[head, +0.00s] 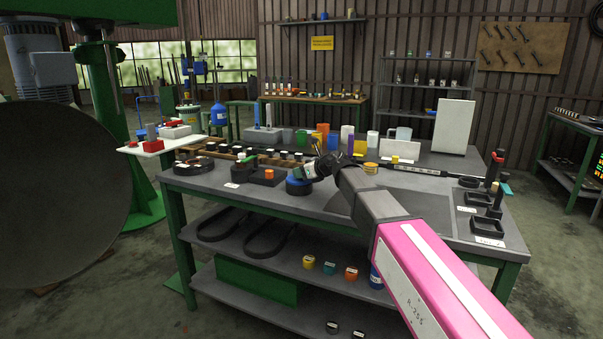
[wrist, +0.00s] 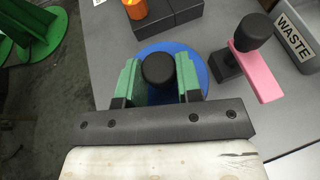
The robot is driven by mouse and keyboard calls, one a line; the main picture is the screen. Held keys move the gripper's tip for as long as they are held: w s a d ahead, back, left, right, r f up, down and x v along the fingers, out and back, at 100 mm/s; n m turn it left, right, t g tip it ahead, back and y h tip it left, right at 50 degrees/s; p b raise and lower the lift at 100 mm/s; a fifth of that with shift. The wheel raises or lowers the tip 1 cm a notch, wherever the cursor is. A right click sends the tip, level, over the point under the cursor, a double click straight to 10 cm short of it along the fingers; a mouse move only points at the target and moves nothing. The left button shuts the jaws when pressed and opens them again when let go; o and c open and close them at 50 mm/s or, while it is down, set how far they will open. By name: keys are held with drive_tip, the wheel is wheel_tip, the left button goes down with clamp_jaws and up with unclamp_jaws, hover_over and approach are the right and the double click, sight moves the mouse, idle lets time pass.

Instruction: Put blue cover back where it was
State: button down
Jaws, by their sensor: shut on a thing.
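The blue cover (wrist: 203,60) is a round blue disc with a black knob (wrist: 158,68) on top. My gripper (wrist: 157,78) has its green fingers shut on the two sides of the knob. In the head view the blue cover (head: 297,187) is at the front edge of the grey table, right below my gripper (head: 308,172). It looks level. I cannot tell whether it rests on something or hangs just above the table. My gripper and the knob hide part of the disc.
A dark block with an orange piece (wrist: 136,9) stands close beside the cover. A pink-armed black post (wrist: 257,68) and a WASTE sign (wrist: 296,37) are to the right in the wrist view. Bottles and cups line the back of the table (head: 335,215).

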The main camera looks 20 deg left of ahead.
drive_tip(key=shift+f, duration=0.15)
drive_tip(key=c, duration=0.8)
unclamp_jaws()
drive_tip(key=shift+s+d+r, duration=0.1)
drive_tip(key=shift+d+r, duration=0.1)
drive_tip(key=shift+r, duration=0.05)
drive_tip(key=v, duration=1.1)
drive_tip(key=shift+d, duration=0.3)
